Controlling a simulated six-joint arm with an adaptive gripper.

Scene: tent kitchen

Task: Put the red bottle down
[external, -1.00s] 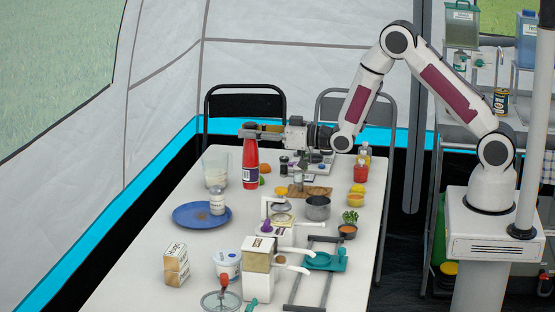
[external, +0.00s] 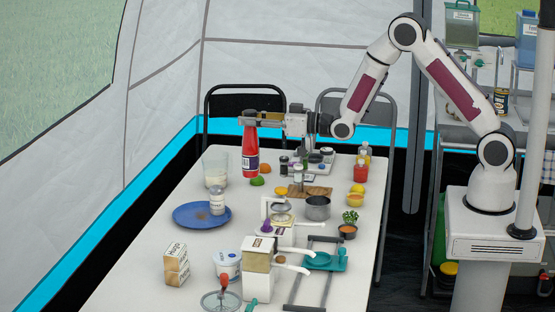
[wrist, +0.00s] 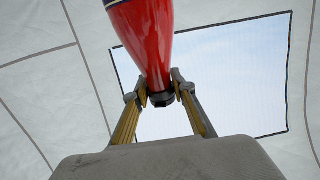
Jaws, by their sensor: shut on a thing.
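The red bottle (external: 250,147), with a dark label on its lower part, hangs upright at the far end of the table. My gripper (external: 251,118) reaches in from the right and is shut on the narrow top of the bottle. The bottle's base shows just above the lime in the picture and appears to be off the table. In the wrist view the red bottle (wrist: 143,35) rises from between the two fingertips (wrist: 160,97), which close on its dark cap end. The bottle's far end is cut off there.
A lime (external: 257,181) and an orange (external: 265,168) lie close to the bottle. A clear container (external: 215,160) stands to its left. A blue plate (external: 185,214) with a small jar (external: 217,202) is nearer. A wooden board (external: 318,192) lies to the right.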

